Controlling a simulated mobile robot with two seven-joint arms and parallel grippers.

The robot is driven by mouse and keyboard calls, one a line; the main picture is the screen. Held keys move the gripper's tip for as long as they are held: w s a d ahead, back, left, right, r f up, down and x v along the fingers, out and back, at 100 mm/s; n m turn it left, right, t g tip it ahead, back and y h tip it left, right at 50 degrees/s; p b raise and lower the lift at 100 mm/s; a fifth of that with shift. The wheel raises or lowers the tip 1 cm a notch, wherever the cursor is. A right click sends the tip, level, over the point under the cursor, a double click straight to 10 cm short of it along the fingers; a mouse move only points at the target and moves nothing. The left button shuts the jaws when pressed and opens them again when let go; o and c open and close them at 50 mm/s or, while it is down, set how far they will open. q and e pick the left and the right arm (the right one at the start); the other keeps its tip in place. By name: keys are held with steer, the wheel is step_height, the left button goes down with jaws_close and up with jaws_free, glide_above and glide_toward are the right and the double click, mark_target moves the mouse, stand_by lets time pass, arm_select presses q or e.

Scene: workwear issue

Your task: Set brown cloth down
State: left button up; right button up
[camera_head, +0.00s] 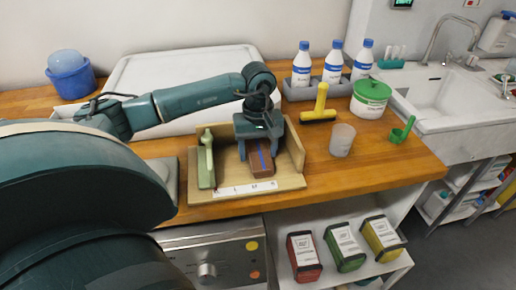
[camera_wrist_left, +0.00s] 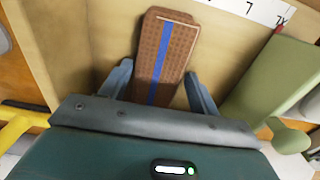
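The brown cloth (camera_head: 262,159) is a folded brown block with a blue stripe. It lies inside the wooden tray (camera_head: 285,187), right of the green item. In the left wrist view the cloth (camera_wrist_left: 160,62) lies between the two fingers, with its far end beyond them. My left gripper (camera_head: 259,138) points down over the cloth's back part and hides it in the head view. In the wrist view the left gripper (camera_wrist_left: 159,80) has its fingers apart on either side, with a narrow gap at the left finger. My right gripper is not in view.
A clear cup (camera_head: 342,140), a yellow-handled tool (camera_head: 320,103), a green-lidded tub (camera_head: 370,98) and a green scoop (camera_head: 402,131) are to the right. White bottles (camera_head: 333,62) stand behind. Bare counter lies right of the tray.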

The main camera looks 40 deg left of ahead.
mark_target(258, 152)
arm_select(q)
steer(key=shift+o, duration=1.2)
steer(key=shift+r, duration=0.15)
step_height(258, 152, up, 12)
